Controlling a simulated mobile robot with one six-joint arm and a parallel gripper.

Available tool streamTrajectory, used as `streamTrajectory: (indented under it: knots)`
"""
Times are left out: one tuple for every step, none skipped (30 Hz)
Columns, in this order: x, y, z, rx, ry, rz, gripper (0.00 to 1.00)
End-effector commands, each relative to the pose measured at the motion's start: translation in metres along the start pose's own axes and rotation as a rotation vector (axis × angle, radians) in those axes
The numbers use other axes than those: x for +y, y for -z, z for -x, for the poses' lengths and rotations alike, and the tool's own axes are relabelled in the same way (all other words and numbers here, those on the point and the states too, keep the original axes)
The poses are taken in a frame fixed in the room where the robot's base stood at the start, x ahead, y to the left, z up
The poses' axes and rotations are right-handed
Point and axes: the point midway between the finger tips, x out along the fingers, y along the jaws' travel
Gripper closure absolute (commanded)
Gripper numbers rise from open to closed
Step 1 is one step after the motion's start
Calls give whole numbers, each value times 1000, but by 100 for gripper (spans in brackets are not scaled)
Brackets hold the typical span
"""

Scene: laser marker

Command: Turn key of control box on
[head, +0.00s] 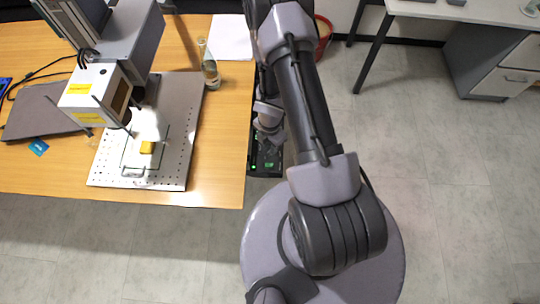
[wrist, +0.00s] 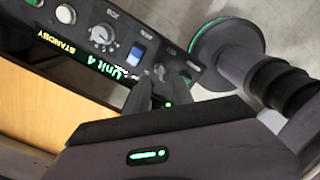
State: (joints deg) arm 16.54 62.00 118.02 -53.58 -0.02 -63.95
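The dark control box (wrist: 85,45) shows in the wrist view with a green display (wrist: 118,72) reading "Unit 4" and yellow letters reading "STANDBY". A round knob (wrist: 101,36) and a blue-and-white rocker switch (wrist: 136,54) sit on its panel. My gripper (wrist: 164,78) is at the panel, just beyond the rocker switch, with its two fingers apart. A small metallic part (wrist: 159,70) shows near the fingertips; I cannot tell whether it is the key. In the head view the control box (head: 268,158) is at the table's right edge, partly hidden by my arm.
The wooden table (head: 225,130) carries the laser marker (head: 97,92), its perforated plate (head: 180,165) with a yellow block (head: 147,147), a bottle (head: 210,70) and paper (head: 231,37). A red bin (head: 323,30) stands behind my arm.

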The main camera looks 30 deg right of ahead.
Motion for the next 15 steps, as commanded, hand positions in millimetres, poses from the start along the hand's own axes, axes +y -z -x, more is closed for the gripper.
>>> streamTrajectory:
  knots:
    - [0, 0, -19, 0, 0, 0, 72]
    - [0, 0, -24, 0, 0, 0, 72]
    - [0, 0, -27, 0, 0, -1, 72]
    - [0, 0, -29, 0, 0, -1, 72]
    - [0, 0, -30, 0, 0, -1, 72]
    - [0, 0, -30, 0, 0, -1, 72]
    - [0, 0, -29, 0, 0, -1, 72]
    - [0, 0, -29, 0, 0, -1, 72]
    - [0, 0, -28, 0, 0, -1, 72]
    - [0, 0, -27, 0, 0, -1, 72]
    - [0, 0, -27, 0, 0, -1, 72]
    - [0, 0, -27, 0, 0, -1, 72]
    - [0, 0, -27, 0, 0, -1, 76]
    - [0, 0, -27, 0, 0, -1, 82]
    - [0, 0, -27, 0, 0, -1, 90]
